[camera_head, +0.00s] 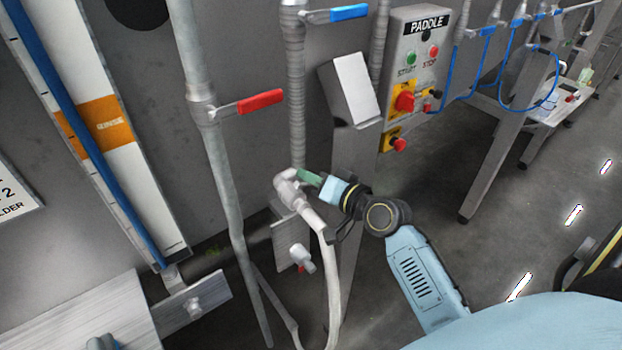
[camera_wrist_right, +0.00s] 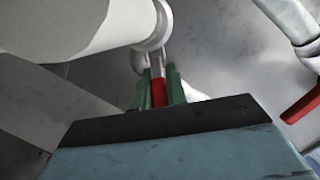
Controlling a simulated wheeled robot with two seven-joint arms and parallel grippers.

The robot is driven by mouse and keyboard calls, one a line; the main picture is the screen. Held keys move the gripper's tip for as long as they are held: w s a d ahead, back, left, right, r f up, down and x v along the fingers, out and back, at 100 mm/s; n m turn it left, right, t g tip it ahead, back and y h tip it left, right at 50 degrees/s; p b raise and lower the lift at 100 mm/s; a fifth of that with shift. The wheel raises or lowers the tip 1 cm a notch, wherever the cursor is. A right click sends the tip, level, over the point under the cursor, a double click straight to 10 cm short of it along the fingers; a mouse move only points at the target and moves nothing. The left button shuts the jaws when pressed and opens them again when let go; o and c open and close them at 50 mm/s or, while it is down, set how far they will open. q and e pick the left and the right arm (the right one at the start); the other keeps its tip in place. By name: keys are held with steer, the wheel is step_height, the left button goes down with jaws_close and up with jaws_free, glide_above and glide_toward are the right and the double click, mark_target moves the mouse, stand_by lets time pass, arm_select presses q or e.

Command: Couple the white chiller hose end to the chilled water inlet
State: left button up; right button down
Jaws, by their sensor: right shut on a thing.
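The white hose (camera_head: 333,270) rises from the bottom of the head view and bends into a pale fitting (camera_head: 288,188) near a metal bracket. I cannot tell whether the hose end is seated on an inlet there. My right gripper (camera_head: 308,178) has its green fingers beside this fitting. In the right wrist view, the green fingers (camera_wrist_right: 157,92) are shut on a small red handle (camera_wrist_right: 158,93), whose grey stem reaches up to a round pale fitting. A large white cylindrical part (camera_wrist_right: 70,28) fills the upper left there. My left gripper is not in view.
A grey pipe with a red lever (camera_head: 260,102) stands left of the fitting. A corrugated pipe (camera_head: 296,90) and the paddle control box (camera_head: 415,70) are above. A small white valve (camera_head: 301,257) sits on a plate below. Open floor lies to the right.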

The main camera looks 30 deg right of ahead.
steer(key=shift+s+a+f+m+t+h+b, duration=0.15)
steer(key=shift+s+m+t+h+b, duration=0.1)
steer(key=shift+m+t+h+b, duration=0.65)
steer(key=shift+s+a+f+m+t+h+b, duration=0.1)
steer(key=shift+s+m+t+h+b, duration=0.1)
steer(key=shift+m+t+h+b, duration=0.65)
steer(key=shift+n+h+p, duration=0.35)
steer(key=shift+h, duration=0.1)
steer(key=c, duration=1.4)
jaws_free()
steer(key=shift+s, duration=0.1)
steer(key=s+f+b, duration=0.1)
steer(key=s+b, duration=0.1)
steer(key=s, duration=1.1)
steer(key=shift+b, duration=0.4)
steer(key=shift+s+a, duration=0.1)
